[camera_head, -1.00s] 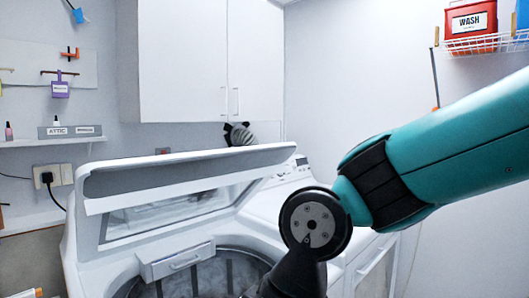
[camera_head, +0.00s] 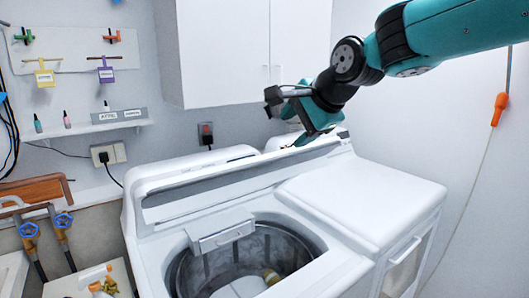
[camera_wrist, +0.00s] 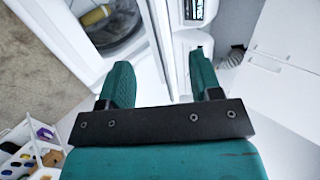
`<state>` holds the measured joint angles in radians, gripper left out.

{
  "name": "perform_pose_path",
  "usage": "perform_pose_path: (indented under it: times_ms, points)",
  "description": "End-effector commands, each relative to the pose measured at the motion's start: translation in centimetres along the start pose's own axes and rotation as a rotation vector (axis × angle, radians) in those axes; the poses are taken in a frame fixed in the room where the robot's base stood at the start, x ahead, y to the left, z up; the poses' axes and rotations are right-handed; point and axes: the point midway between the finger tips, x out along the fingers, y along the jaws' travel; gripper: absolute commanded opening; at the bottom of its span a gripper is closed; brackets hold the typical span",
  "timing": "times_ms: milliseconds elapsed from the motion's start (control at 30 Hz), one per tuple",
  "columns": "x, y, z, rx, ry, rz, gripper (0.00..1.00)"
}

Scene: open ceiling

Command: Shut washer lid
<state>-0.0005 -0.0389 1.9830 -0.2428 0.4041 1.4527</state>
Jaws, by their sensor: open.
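The white washer (camera_head: 345,265) is a top loader with its round drum (camera_head: 250,262) uncovered. Its lid (camera_head: 235,180) stands raised at the back of the opening, with a grey strip along its edge. My gripper (camera_head: 305,135) is at the right end of the lid's upper edge, pointing down and left. In the wrist view the open gripper (camera_wrist: 160,85) has one finger on each side of the lid's white edge (camera_wrist: 160,40). I cannot tell whether either finger touches the lid. A yellow item (camera_head: 270,276) lies in the drum.
A white machine (camera_head: 365,200) with a flat top adjoins on the right. White cabinets (camera_head: 225,50) hang above. A shelf (camera_head: 80,132) and taps (camera_head: 62,222) are at the left. A white basket (camera_wrist: 35,150) of small things stands on the floor.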

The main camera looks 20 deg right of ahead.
Motion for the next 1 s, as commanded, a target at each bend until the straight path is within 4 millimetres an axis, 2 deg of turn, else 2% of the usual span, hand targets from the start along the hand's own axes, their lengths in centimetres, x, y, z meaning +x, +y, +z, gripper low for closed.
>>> perform_pose_path:
  times_ms: [400, 600, 800, 1000]
  points:
    - [9.4, 0.1, 0.2, -0.004, -0.004, 0.010, 0.58]
    - [13.2, 0.1, 0.2, -0.005, -0.003, 0.007, 0.58]
    - [15.2, 0.1, 0.1, -0.005, -0.002, 0.004, 0.58]
    - [15.8, 0.2, 0.1, -0.006, -0.002, 0.003, 0.58]
